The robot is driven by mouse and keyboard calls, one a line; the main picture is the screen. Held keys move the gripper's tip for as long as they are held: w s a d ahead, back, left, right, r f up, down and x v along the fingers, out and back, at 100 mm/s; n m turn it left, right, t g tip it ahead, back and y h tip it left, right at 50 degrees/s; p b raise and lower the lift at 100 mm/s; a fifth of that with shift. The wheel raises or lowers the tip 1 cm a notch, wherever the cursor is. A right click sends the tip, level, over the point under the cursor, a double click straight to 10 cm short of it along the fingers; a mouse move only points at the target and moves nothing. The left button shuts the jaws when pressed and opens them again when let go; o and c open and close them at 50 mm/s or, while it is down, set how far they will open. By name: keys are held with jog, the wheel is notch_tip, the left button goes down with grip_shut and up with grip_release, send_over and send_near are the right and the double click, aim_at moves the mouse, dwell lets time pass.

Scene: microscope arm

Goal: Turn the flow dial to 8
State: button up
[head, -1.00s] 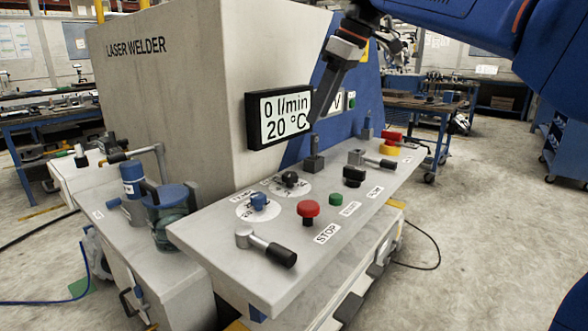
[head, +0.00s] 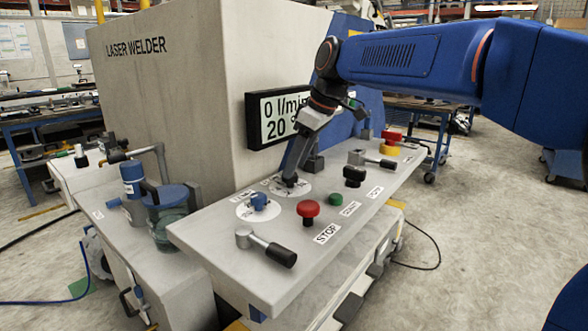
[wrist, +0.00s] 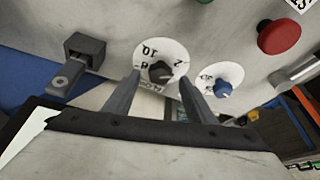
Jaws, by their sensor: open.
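The black dial (head: 291,182) is a dark knob on a round white scale plate on the sloping grey panel; in the wrist view its knob (wrist: 160,72) has printed marks around it, only partly readable. My gripper (head: 291,172) is open and just above this knob. In the wrist view, my gripper (wrist: 160,80) has one finger on each side of the knob; I cannot tell whether either touches it. A blue dial (head: 259,201) on its own white plate is beside it. I cannot read which dial is labelled flow. The display (head: 272,118) shows 0 l/min, partly covered by my arm.
A red stop button (head: 308,210), a green button (head: 335,200) and a black knob (head: 354,176) stand nearby. A lever (head: 268,247) lies at the front. A dark block (head: 314,163) stands right behind the gripper. The welder wall (head: 180,110) rises behind.

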jog(key=shift+x, duration=1.2)
jog(key=shift+c, duration=0.5)
jog(key=c, duration=0.9)
jog(key=shift+c, duration=0.2)
